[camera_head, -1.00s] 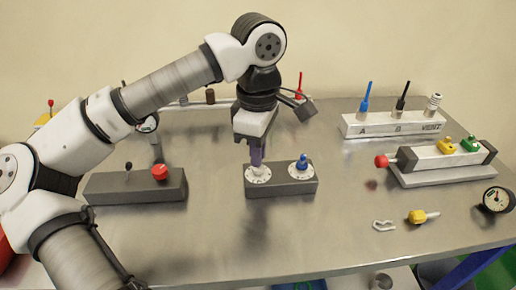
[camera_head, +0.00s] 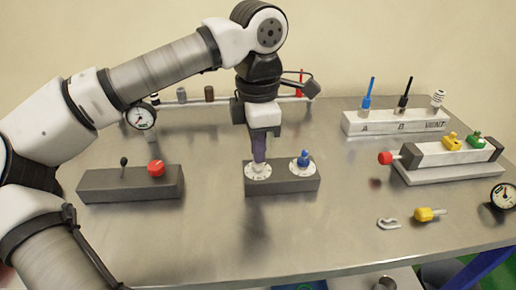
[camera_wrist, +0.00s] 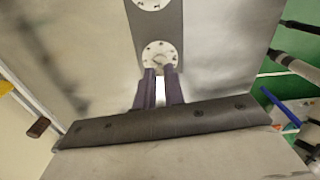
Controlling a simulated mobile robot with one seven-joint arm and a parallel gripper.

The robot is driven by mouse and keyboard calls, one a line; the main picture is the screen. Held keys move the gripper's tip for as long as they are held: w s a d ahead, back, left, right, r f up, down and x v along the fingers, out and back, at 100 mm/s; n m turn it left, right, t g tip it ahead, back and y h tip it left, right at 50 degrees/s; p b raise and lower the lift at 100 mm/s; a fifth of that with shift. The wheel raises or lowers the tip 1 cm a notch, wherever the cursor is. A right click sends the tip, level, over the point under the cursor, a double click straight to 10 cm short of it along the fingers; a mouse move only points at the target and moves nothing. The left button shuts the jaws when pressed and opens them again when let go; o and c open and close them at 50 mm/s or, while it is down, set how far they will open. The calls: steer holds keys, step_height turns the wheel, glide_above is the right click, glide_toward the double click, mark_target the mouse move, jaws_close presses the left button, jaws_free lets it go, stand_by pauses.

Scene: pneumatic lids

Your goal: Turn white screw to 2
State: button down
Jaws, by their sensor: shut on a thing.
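A dark grey block (camera_head: 283,185) stands on the metal table and bears two white round dials. My gripper (camera_head: 259,160) points down onto the left dial (camera_head: 257,171), its purple fingers shut on the white screw there. The fingers hide most of the screw in the head view. In the wrist view, my gripper (camera_wrist: 161,74) reaches the edge of the numbered dial (camera_wrist: 159,53), with a white strip between the fingers. The dial's numbers are too small to read. The right dial carries a blue screw (camera_head: 303,159), free of my gripper.
To the left is a grey block (camera_head: 130,185) with a black lever and a red knob (camera_head: 156,168). To the right are a valve rack (camera_head: 395,123), a cylinder (camera_head: 448,158), a yellow fitting (camera_head: 424,214) and a gauge (camera_head: 503,196). The table's front middle is clear.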

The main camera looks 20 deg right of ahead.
steer(key=shift+n+b, duration=0.4)
steer(key=shift+n, duration=1.3)
steer(key=c, duration=1.5)
jaws_free()
step_height(320, 180, up, 14)
steer(key=shift+f+p, duration=0.1)
steer(key=shift+p, duration=0.25)
